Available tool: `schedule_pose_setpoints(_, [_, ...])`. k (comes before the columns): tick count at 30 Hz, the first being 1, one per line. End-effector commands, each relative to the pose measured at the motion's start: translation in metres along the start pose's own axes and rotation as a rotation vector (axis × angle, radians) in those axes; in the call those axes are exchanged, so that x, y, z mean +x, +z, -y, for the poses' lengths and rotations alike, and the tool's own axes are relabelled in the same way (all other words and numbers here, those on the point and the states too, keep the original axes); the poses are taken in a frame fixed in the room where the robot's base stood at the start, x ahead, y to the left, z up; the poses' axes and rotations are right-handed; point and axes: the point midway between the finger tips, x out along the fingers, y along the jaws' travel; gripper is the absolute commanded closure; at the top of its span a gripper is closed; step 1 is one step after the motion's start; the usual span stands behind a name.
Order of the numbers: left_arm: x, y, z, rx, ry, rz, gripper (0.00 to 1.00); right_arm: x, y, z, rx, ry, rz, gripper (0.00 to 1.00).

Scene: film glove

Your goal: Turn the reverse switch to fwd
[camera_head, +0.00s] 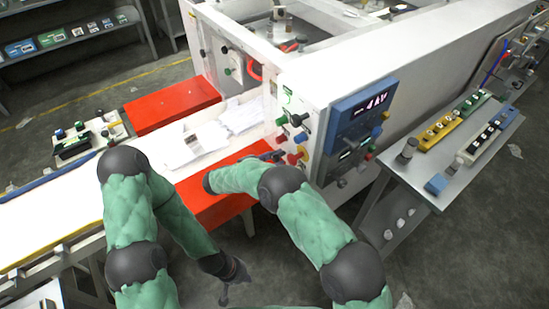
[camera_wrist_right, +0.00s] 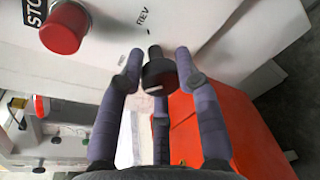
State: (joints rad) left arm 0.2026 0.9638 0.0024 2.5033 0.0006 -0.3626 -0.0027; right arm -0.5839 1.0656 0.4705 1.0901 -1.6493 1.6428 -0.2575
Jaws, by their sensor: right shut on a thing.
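The reverse switch (camera_wrist_right: 160,74) is a black round knob with a short white mark, on a white panel in the right wrist view. The label REV is printed on the panel just beyond it. The fingers of my right gripper (camera_wrist_right: 160,78) stand on both sides of the knob and below it, shut on it. No FWD label is readable. In the head view my right gripper (camera_head: 273,157) is at the machine's panel, partly hidden by my arm, and the switch cannot be made out there. My left gripper (camera_head: 236,279) hangs low over the floor, away from the panel; its finger opening is unclear.
A red stop button (camera_wrist_right: 63,27) sits near the switch. The panel also carries several coloured knobs and a blue display box (camera_head: 357,120). A red box (camera_head: 212,205) lies under the panel. A grey side table (camera_head: 450,180) holding coloured blocks stands right.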

Motion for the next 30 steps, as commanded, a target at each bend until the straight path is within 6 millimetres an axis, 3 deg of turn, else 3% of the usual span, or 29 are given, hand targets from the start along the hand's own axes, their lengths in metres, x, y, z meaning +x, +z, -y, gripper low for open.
schedule_pose_setpoints(2, [0.000, 0.000, 0.000, 0.000, 0.000, 0.000, 1.00, -0.001, -0.004, 0.002, -0.006, 0.003, -0.006, 0.99])
schedule_pose_setpoints(3, [0.000, 0.000, 0.000, 0.000, 0.000, 0.000, 1.00, -0.001, -0.004, 0.002, -0.006, 0.003, -0.006, 0.55])
schedule_pose_setpoints(5, [0.000, 0.000, 0.000, 0.000, 0.000, 0.000, 1.00, -0.001, -0.003, 0.002, -0.006, 0.002, -0.006, 0.42])
schedule_pose_setpoints(17, [0.000, 0.000, 0.000, 0.000, 0.000, 0.000, 1.00, -0.005, -0.001, 0.001, -0.002, 0.001, -0.002, 0.42])
schedule_pose_setpoints(30, [0.000, 0.000, 0.000, 0.000, 0.000, 0.000, 1.00, -0.066, -0.002, 0.000, -0.002, 0.003, -0.004, 0.42])
